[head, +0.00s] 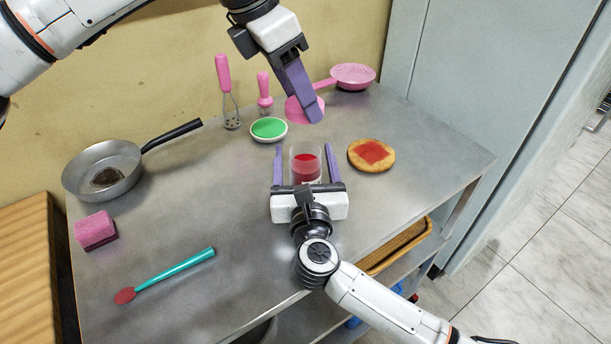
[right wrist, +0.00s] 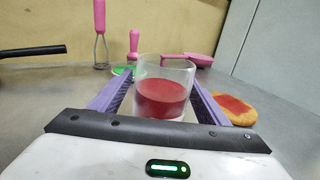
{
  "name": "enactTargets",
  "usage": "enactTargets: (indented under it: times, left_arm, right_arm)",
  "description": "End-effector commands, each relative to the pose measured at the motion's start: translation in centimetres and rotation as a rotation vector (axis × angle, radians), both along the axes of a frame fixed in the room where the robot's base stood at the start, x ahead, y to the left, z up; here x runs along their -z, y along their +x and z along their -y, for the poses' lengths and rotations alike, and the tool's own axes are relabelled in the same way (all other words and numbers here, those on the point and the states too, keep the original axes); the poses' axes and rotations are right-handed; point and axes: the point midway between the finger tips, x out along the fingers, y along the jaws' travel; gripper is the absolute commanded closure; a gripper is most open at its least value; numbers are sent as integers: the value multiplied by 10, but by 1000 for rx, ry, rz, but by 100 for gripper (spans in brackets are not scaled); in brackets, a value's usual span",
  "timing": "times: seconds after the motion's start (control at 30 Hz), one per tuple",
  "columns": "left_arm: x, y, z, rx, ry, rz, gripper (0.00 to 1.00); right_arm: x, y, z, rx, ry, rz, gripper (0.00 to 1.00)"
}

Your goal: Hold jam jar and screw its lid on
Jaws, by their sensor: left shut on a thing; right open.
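The jam jar (head: 306,171) is a clear open-topped glass with red jam inside, upright on the grey metal table; it also shows in the right wrist view (right wrist: 163,95). My right gripper (head: 303,149) is open, with one purple finger on each side of the jar. In the right wrist view the jar stands between the fingers (right wrist: 160,82), with no clear grip on it. My left gripper (head: 312,116) is shut on the pink round lid (head: 294,108), held behind and above the jar. The lid is partly hidden by the fingers and is out of the right wrist view.
A bread slice with jam (head: 371,155) lies right of the jar. A green-filled dish (head: 268,128), pink-handled masher (head: 223,75) and pink strainer (head: 352,75) are behind. A pan (head: 103,168), sponge (head: 95,229) and teal spatula (head: 175,270) are left. The front-right tabletop is clear.

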Motion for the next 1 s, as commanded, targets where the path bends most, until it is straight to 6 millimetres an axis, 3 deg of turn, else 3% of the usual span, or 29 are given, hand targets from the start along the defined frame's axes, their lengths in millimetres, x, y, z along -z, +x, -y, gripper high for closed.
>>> enactTargets:
  times: [0.13,0.5,0.67,1.0]
  left_arm:
    - [0,0,0,0,0,0,73]
    - [0,0,0,0,0,0,73]
    - [7,0,0,0,0,-1,73]
    - [49,0,1,0,-8,2,73]
  right_arm:
    - [0,0,0,0,0,0,31]
    - [0,-1,0,0,0,0,93]
    - [0,0,0,0,0,0,93]
    - [0,0,0,0,-1,-1,93]
